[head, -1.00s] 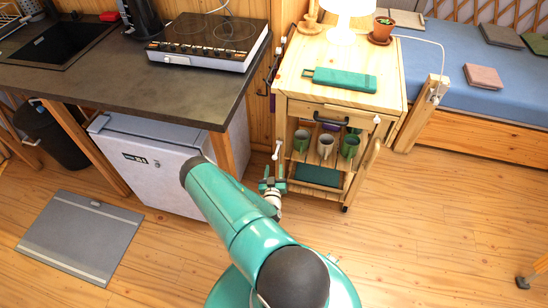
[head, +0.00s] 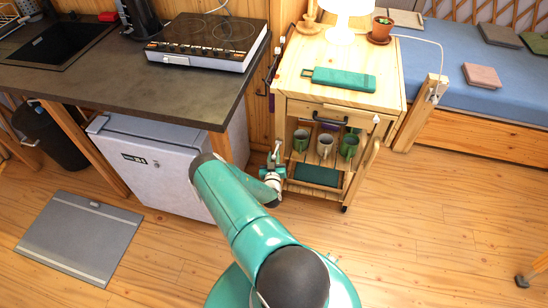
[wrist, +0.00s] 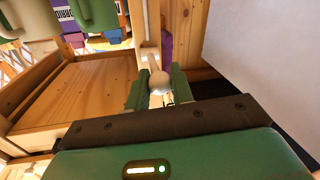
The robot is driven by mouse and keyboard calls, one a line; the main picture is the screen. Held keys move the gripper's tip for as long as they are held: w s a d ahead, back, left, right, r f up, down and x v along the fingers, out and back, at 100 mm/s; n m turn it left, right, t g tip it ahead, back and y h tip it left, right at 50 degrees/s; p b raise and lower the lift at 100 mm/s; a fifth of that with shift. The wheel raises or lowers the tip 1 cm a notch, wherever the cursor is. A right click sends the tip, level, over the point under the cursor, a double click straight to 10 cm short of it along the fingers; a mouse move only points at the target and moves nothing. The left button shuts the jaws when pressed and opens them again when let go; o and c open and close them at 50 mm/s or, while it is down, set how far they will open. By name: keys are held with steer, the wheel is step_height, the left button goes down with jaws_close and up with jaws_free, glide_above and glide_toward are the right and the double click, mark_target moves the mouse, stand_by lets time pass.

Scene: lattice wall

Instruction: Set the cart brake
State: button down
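The wooden cart (head: 337,95) stands right of the counter, with a drawer, a dark drawer handle (head: 317,119) and open shelves below. A lever with a pale round knob (wrist: 159,82) shows in the wrist view; I take it for the brake lever at the cart's front left. My gripper (head: 274,165) is at that corner, below the drawer level. In the wrist view its two green fingers (wrist: 155,88) stand apart on either side of the knob. I cannot tell whether they touch it. The lever is mostly hidden by the gripper in the head view.
Several mugs (head: 325,144) stand on the cart's shelf. A white fridge (head: 165,160) is close left of my gripper. The floor right of the cart is clear.

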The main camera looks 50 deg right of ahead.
mark_target(275, 153)
steer(key=shift+r, duration=0.2)
steer(key=shift+w+d+r+m+g+y, duration=0.1)
steer(key=shift+r+m+g+y, duration=0.2)
steer(key=shift+r+g+y, duration=0.5)
steer(key=shift+d+r+g+y, duration=0.3)
steer(key=shift+r+g+y, duration=0.3)
steer(key=shift+r+y, duration=0.4)
steer(key=shift+w+d+r+m+g+y, duration=0.15)
steer(key=shift+d+r+g+y, duration=0.15)
steer(key=shift+y, duration=0.3)
steer(key=shift+w+d+r+m+g+y, duration=0.1)
steer(key=shift+d+r+m+g+y, duration=0.1)
steer(key=shift+r+y, duration=0.3)
steer(key=shift+w+d+r+g+y, duration=0.15)
steer(key=shift+d+r+g+y, duration=0.15)
steer(key=shift+y, duration=0.4)
steer(key=shift+w+d+r+g+y, duration=0.1)
steer(key=shift+d+r+g+y, duration=0.2)
steer(key=shift+y, duration=0.4)
steer(key=c, duration=1.3)
jaws_free()
steer(key=shift+o, duration=0.2)
